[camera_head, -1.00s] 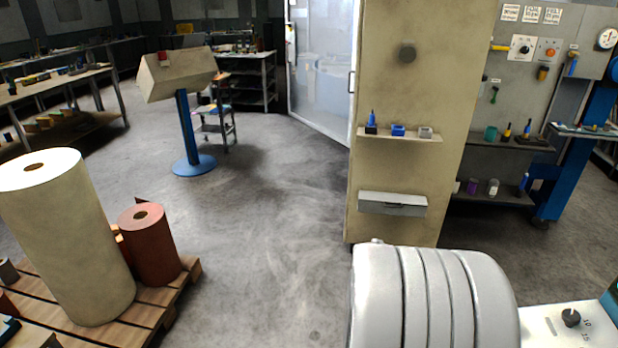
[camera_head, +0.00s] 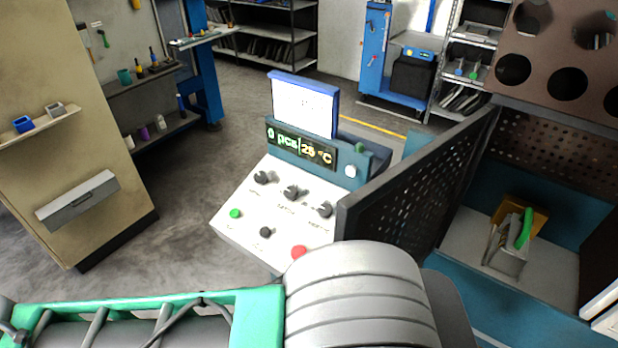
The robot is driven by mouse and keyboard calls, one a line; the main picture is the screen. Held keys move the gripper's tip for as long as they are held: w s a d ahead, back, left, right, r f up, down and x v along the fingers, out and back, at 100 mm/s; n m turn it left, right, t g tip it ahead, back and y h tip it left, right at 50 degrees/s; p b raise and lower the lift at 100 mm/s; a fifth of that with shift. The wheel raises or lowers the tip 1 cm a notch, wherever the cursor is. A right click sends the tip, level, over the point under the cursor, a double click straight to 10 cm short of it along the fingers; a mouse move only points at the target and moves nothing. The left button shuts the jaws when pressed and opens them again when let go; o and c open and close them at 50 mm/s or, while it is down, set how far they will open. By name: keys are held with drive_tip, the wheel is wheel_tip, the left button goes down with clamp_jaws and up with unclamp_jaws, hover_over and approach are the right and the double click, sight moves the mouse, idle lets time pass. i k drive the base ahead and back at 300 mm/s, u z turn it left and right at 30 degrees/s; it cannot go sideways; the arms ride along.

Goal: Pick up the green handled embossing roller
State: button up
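A green handle (camera_head: 525,228) stands out inside the open machine bay at the right, above a grey metal block (camera_head: 506,255) with a yellowish piece behind it. I cannot tell whether this is the embossing roller. A small green-handled tool (camera_head: 103,38) also hangs on the grey tool board at the upper left; its working end is too small to make out.
A control panel (camera_head: 270,205) with knobs and a red button stands in the centre. A black perforated door (camera_head: 410,190) stands open beside the bay. A beige cabinet (camera_head: 60,130) with a small shelf is at the left. Clear floor lies between cabinet and panel.

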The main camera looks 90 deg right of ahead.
sight(510, 257)
drive_tip(key=z, duration=1.2)
drive_tip(key=k, duration=1.35)
drive_tip(key=u, duration=0.2)
